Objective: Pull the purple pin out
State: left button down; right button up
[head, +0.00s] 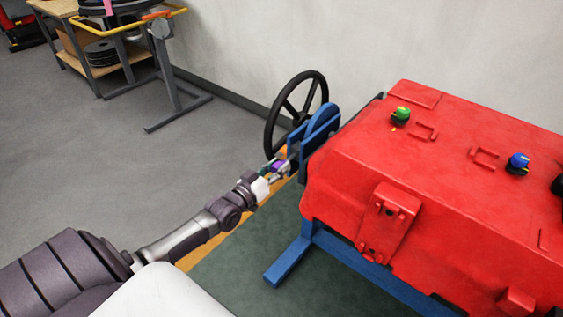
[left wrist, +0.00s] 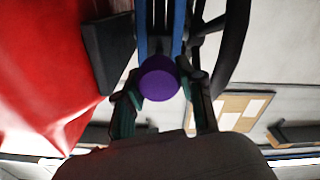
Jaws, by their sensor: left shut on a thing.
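The purple pin (left wrist: 159,79) shows its round end in the left wrist view, between the two fingers of my left gripper (left wrist: 166,92). In the head view a small bit of the purple pin (head: 278,167) shows at the fingertips of my left gripper (head: 275,172). The gripper is shut on the pin. The pin is at the blue bracket (head: 322,122) at the left end of the red tank (head: 450,165). I cannot tell how deep the pin sits in the bracket. My right gripper is not in view.
A black handwheel (head: 297,112) stands behind the bracket, close to my left gripper. A green knob (head: 400,116) and a blue knob (head: 518,162) are on top of the tank. A blue frame leg (head: 287,262) stands below. The grey floor (head: 100,170) at left is clear.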

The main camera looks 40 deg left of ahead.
pick_arm(q)
jog(key=shift+s+f, duration=0.1)
jog(key=shift+f, duration=0.1)
jog(key=c, duration=1)
grip_release()
jog(key=o, duration=0.3)
jog(key=shift+s+r, duration=0.15)
jog(key=shift+s, duration=0.05)
jog(key=s, duration=0.8)
jog(key=s+a, duration=0.1)
jog(key=s, duration=0.3)
